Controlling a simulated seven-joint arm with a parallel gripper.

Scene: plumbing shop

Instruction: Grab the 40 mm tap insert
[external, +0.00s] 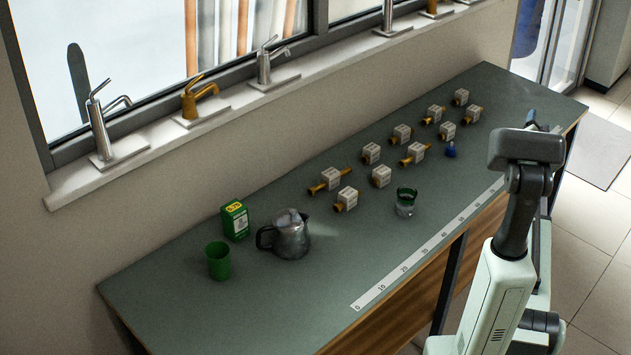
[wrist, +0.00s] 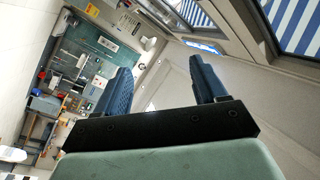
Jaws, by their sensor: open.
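Several tap inserts stand or lie on the grey-green bench (external: 300,292), each a pale block with brass ends, some longer than others. They include one at the near left (external: 330,178), one just in front of it (external: 347,198), one in the middle (external: 415,153) and one at the far end (external: 461,97). Their printed sizes are too small to read, so I cannot tell which is 40 mm. My gripper (wrist: 164,84) is open and empty in the wrist view, its two blue fingers apart. In the external view it is mostly hidden behind my wrist, right of the inserts.
A white scale strip (external: 428,246) runs along the bench's front edge. A green-rimmed glass (external: 406,203) and a small blue item (external: 450,150) stand near the inserts. A metal jug (external: 290,236), green cup (external: 218,262) and green box (external: 235,220) stand left. Taps line the sill.

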